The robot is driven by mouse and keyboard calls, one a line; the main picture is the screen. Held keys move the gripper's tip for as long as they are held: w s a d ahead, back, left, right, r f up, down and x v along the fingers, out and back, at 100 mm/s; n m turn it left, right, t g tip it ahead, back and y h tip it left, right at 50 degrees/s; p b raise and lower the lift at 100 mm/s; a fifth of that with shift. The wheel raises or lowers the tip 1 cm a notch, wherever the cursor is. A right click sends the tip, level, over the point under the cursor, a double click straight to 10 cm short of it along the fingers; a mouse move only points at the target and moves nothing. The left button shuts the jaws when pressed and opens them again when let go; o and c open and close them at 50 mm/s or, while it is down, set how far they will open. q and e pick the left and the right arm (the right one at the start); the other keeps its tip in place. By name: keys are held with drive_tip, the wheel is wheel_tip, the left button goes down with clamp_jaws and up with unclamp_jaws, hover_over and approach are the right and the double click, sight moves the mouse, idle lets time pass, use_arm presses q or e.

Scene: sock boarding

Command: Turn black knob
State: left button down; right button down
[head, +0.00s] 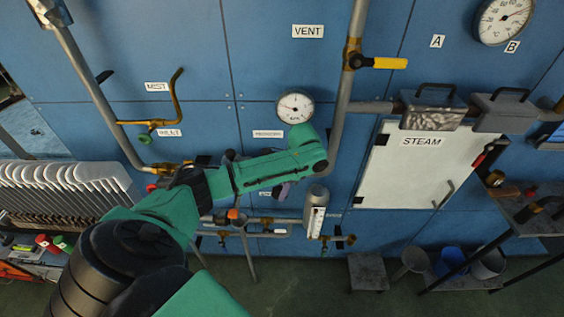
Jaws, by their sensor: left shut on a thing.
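My left arm reaches in from the bottom left, in front of the blue panel (190,60). Its green wrist lies just below the pressure gauge (295,106). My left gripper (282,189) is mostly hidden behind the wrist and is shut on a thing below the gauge. That thing appears to be the black knob (232,156), of which only a dark part shows above the arm. The exact contact is hidden. My right gripper is not in view.
A vertical pipe with a yellow-handled valve (385,63) runs right of the gauge. The white STEAM door (405,180) is further right. A bent brass lever (172,100) and a white ribbed rack (60,190) are at left. Low pipes (270,220) run beneath the arm.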

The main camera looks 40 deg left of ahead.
use_arm(q)
drive_tip(key=shift+w+d+g+y, duration=0.1)
drive_tip(key=shift+w+g+y, duration=0.05)
drive_tip(key=shift+g+y, duration=0.75)
drive_tip(key=shift+f, duration=0.1)
drive_tip(key=c, duration=0.7)
unclamp_jaws()
drive_tip(key=v, duration=1.4)
drive_tip(key=shift+d+p, duration=0.4)
